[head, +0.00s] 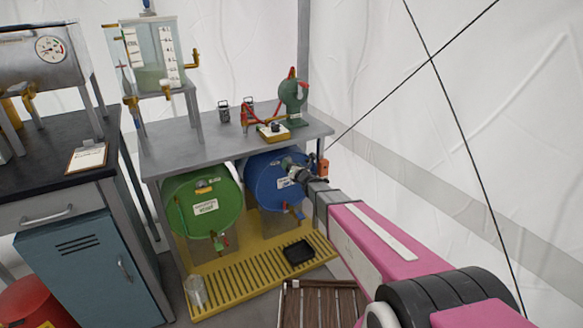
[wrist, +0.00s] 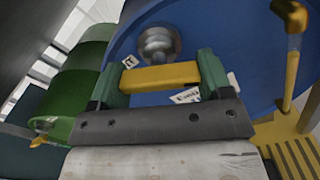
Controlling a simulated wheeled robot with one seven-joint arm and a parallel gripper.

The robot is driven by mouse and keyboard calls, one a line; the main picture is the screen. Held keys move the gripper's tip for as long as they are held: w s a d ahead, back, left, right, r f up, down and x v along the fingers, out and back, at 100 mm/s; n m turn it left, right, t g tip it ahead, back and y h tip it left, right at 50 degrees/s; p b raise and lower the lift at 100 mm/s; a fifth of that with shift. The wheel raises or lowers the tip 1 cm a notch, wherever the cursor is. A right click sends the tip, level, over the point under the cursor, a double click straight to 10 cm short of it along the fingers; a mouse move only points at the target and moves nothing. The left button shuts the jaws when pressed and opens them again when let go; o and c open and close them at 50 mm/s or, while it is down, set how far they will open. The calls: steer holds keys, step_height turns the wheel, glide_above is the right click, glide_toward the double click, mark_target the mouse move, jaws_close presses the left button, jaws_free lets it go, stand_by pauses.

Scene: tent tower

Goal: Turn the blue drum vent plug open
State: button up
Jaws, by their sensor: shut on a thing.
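The blue drum (head: 262,185) lies on its side under the grey bench, its round end facing out. Its blue face (wrist: 215,38) fills much of the wrist view. My gripper (head: 294,170) is at the upper right of that face. In the wrist view my gripper (wrist: 160,77) has its two green fingers closed on the ends of a yellow bar, which looks like the handle of the vent plug (wrist: 158,76). A round metal fitting (wrist: 158,43) shows just beyond the bar. The head view hides the plug behind my gripper.
A green drum (head: 205,212) lies left of the blue one, above a yellow slatted tray (head: 235,283). A yellow tap-like part (wrist: 291,50) stands out at the right in the wrist view. A green pump (head: 292,92) stands on the grey bench (head: 185,146). Tent wall is at right.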

steer(key=shift+s, duration=0.1)
stand_by(0.3)
steer(key=o, duration=0.9)
steer(key=v, duration=1)
steer(key=shift+s+d+f, duration=0.1)
steer(key=shift+s+d, duration=0.1)
steer(key=shift+s, duration=0.1)
